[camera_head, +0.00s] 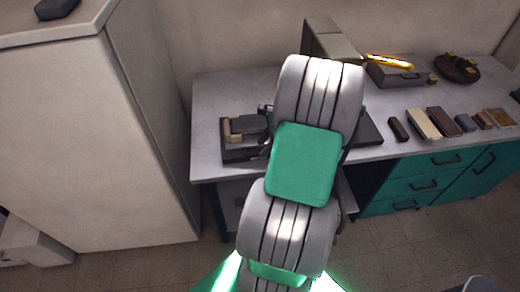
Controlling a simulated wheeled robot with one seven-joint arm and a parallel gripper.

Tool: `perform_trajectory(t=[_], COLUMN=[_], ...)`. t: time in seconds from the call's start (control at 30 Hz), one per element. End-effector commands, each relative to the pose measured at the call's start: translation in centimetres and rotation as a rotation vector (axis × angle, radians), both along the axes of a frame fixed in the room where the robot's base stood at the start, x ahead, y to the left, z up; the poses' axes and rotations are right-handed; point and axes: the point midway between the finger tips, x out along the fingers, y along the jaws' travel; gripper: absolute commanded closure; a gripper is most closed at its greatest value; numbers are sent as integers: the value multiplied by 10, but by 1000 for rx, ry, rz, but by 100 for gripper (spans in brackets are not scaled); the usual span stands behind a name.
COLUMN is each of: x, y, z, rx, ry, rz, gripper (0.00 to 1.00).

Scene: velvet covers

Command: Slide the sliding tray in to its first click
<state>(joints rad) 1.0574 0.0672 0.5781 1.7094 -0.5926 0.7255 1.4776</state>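I cannot tell for sure which part is the sliding tray. A dark low unit (240,155) with a tan block (232,131) on it sits at the left of the grey worktop. Below the worktop's front edge, a grey slab (348,198) shows beside my arm; most of it is hidden. My arm, with grey joints and a green link, crosses the middle of the view and covers that part of the worktop. My gripper is hidden behind the arm, so its contact with anything does not show.
A dark flat plate (368,132) lies right of my arm. Several small blocks (425,123) line the worktop's right. Behind them are a grey box (395,74) with a yellow tool (388,62) and a round dark tray (470,73). Green drawers (440,165) stand below. A tall pale cabinet (90,140) is left.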

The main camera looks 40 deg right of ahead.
Motion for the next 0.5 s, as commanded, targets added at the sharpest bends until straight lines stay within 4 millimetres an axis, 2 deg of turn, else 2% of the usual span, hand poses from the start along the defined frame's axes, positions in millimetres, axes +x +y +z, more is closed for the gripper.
perform_trajectory(t=[0.1, 0.2, 0.5], x=[8, 12, 13], y=[6, 8, 9], z=[-19, -30, -35], rx=[0, -2, -4], ry=[1, 1, 0], rz=[3, 2, 2], gripper=[66, 66, 66])
